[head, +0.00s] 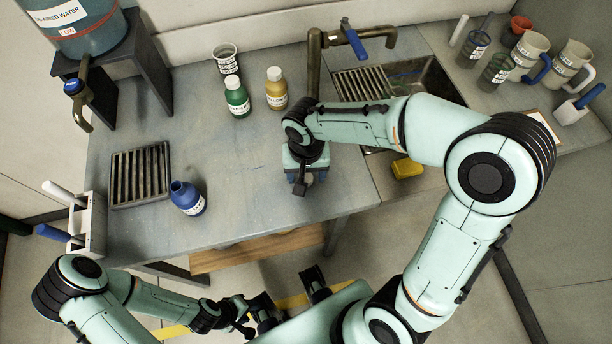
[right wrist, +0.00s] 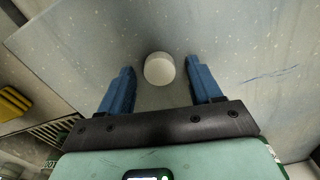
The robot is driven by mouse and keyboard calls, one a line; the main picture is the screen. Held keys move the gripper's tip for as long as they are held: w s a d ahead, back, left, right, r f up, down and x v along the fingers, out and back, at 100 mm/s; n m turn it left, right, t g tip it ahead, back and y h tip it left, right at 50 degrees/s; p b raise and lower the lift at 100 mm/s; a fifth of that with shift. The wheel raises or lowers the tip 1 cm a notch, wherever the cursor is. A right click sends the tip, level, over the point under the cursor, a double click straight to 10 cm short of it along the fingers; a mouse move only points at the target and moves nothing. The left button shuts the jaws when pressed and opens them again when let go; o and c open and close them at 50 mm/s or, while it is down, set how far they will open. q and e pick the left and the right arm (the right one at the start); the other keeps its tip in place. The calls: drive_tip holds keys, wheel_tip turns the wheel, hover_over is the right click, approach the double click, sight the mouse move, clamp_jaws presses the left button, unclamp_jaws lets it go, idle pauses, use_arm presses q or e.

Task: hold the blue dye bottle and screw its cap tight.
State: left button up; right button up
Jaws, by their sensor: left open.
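The blue dye bottle (head: 188,198) stands upright and uncapped on the table at the left, beside the drain grate. A round white cap (right wrist: 159,69) lies on the tabletop in the right wrist view; the gripper hides it in the head view. My right gripper (head: 306,179) points down over the table's front middle. Its blue fingers (right wrist: 159,85) are open on either side of the cap, with a gap on both sides. My left gripper (head: 288,287) is low in front of the table, open, away from the bottle; nothing shows between its fingers.
Capped green (head: 237,99) and yellow (head: 276,91) bottles stand at the back near a labelled cup (head: 227,60). A slotted grate (head: 140,175) lies left. A rack (head: 91,222) stands at the left edge. A yellow sponge (head: 406,168) lies right. The table between bottle and right gripper is clear.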

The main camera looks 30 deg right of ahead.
sight(306, 176)
drive_tip(key=c, duration=0.9)
drive_tip(key=shift+r, duration=0.1)
drive_tip(key=shift+c, duration=0.2)
use_arm(q)
drive_tip(key=r+p, duration=0.1)
drive_tip(key=w+r+p, duration=0.1)
drive_tip(key=r+p, duration=0.1)
drive_tip(key=shift+w+r, duration=0.2)
drive_tip(key=shift+r, duration=0.05)
use_arm(e)
wheel_tip(306, 176, up, 20)
use_arm(q)
drive_tip(key=o, duration=0.9)
drive_tip(key=shift+c, duration=0.2)
